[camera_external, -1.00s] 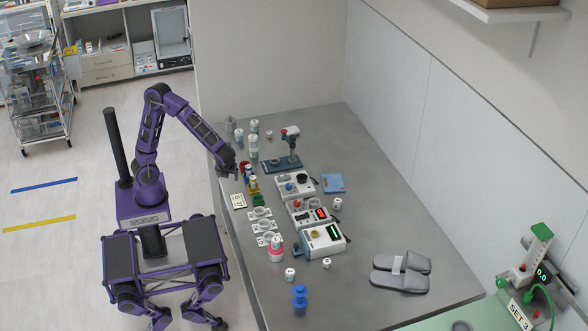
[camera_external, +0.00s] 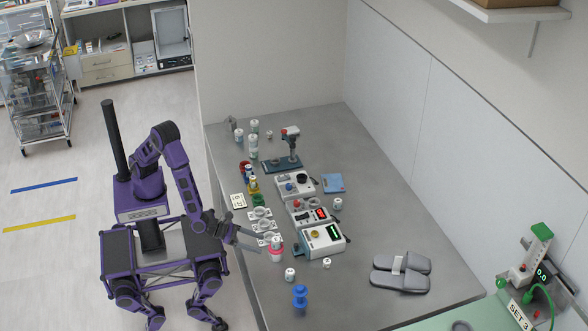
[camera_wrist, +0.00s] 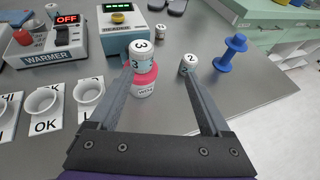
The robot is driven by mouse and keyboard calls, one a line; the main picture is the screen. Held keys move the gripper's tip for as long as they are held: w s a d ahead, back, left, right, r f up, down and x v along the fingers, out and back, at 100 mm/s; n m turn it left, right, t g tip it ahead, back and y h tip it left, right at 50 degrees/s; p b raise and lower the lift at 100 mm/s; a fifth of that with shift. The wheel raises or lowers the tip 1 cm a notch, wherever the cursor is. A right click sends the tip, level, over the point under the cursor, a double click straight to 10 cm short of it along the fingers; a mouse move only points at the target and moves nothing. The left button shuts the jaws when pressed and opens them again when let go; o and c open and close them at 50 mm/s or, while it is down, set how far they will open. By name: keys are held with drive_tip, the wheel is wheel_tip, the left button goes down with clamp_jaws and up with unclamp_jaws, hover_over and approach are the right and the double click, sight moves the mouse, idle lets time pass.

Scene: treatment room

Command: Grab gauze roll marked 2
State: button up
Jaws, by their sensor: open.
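The gauze roll marked 2 (camera_wrist: 188,63) is a small white cylinder standing upright on the grey table; it also shows in the external view (camera_external: 290,274). In the wrist view it lies just beyond the tip of my right finger, which covers a bit of its lower side. My gripper (camera_wrist: 160,76) is open and empty, and also shows in the external view (camera_external: 257,242), at the table's left edge. A roll marked 3 (camera_wrist: 142,53) sits on a pink-banded jar (camera_wrist: 145,83), seen between the fingers, left of roll 2.
A blue dumbbell-shaped object (camera_wrist: 231,52) stands right of roll 2. Another white roll (camera_wrist: 161,31) stands farther back. The warmer (camera_wrist: 42,40), a green-display device (camera_wrist: 122,22) and cups on cards (camera_wrist: 88,92) are to the left.

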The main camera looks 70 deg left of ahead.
drive_tip(key=s+d+f+m+h, duration=0.1)
drive_tip(key=s+d+m+h, duration=0.1)
drive_tip(key=s+d, duration=0.1)
approach(290, 271)
drive_tip(key=shift+g, duration=0.4)
drive_tip(key=x, duration=0.5)
drive_tip(key=shift+a+r, duration=0.1)
drive_tip(key=shift+f+p+x, duration=0.2)
drive_tip(key=shift+p+x, duration=0.1)
drive_tip(key=shift+x, duration=2.5)
drive_tip(key=shift+s, duration=0.1)
drive_tip(key=shift+c, duration=0.4)
clamp_jaws()
